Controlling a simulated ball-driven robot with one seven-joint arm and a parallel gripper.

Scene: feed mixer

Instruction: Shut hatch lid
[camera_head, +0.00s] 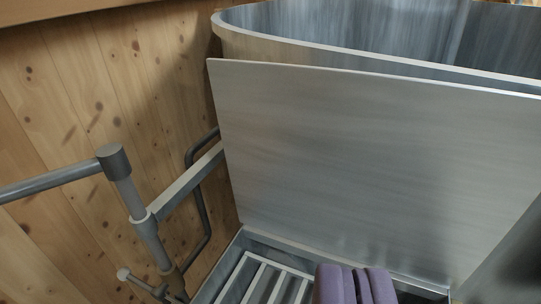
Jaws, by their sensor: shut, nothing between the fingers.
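The hatch lid (365,165) is a large flat grey metal panel. It stands raised and leaning in front of the mixer tub, with its lower edge along the back of the hatch opening. The hatch frame (238,247) shows at the bottom, with a pale slatted grate (263,283) inside it. My gripper (356,268) shows as two purple fingers at the bottom edge, shut and empty. In the picture it overlaps the hatch opening, below the lid's lower edge. Whether it touches anything cannot be told.
A grey metal tub (310,32) with a thick rim rises behind the lid. At the left, a pipe rail (55,184) joins an upright post and a bracket. A bent dark pipe (203,200) runs beside the lid. A wooden plank wall (90,95) stands behind.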

